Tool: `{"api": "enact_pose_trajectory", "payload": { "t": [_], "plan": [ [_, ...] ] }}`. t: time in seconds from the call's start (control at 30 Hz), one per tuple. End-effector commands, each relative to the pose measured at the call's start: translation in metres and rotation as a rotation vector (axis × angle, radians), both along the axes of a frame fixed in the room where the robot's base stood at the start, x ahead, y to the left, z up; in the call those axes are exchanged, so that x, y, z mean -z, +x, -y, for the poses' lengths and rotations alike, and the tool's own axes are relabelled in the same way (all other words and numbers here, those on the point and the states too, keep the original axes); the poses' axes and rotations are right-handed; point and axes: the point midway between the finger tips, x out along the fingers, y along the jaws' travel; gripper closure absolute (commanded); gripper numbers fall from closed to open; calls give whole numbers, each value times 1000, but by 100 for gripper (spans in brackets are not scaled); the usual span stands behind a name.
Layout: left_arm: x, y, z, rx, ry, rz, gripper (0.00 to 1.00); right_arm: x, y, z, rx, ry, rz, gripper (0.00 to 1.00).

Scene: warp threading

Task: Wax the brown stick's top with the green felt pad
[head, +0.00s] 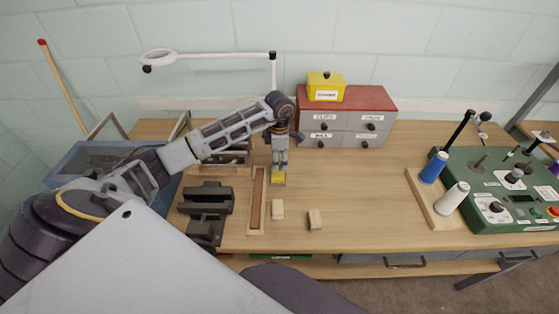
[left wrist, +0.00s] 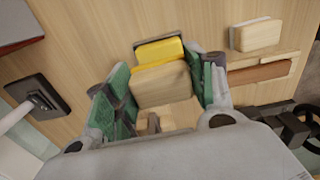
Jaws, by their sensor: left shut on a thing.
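My left gripper (head: 279,168) points down over a yellow block in a dark tray (head: 279,184), left of the table's middle. In the left wrist view its green-lined fingers (left wrist: 162,88) are shut on a pale wooden block (left wrist: 160,84). The yellow block (left wrist: 158,50) is right by the held block; I cannot tell whether they touch. No green felt shows on the held block; its underside is hidden. The brown stick (head: 257,197) lies in a long pale wooden holder (head: 264,180) left of the gripper. It also shows in the left wrist view (left wrist: 258,74). My right gripper is not in view.
Two pale wooden blocks, one near the holder (head: 277,209) and one farther right (head: 314,219), lie on the table. A dark vise-like fixture (head: 205,208) stands left of the holder. Grey drawers (head: 345,130) stand behind. Thread spools (head: 433,167) and a green machine are right. The table's middle right is clear.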

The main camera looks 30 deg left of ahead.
Motion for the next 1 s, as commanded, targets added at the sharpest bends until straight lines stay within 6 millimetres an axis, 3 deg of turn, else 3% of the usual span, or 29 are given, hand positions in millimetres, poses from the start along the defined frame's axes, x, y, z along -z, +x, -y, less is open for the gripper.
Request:
{"api": "enact_pose_trajectory", "payload": {
  "t": [0.43, 1.0],
  "plan": [
    [-23, 1, 0, -1, 1, 3, 64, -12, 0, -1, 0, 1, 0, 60],
    [-25, 0, 0, -1, 0, 2, 64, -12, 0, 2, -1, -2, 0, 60]
  ]
}}
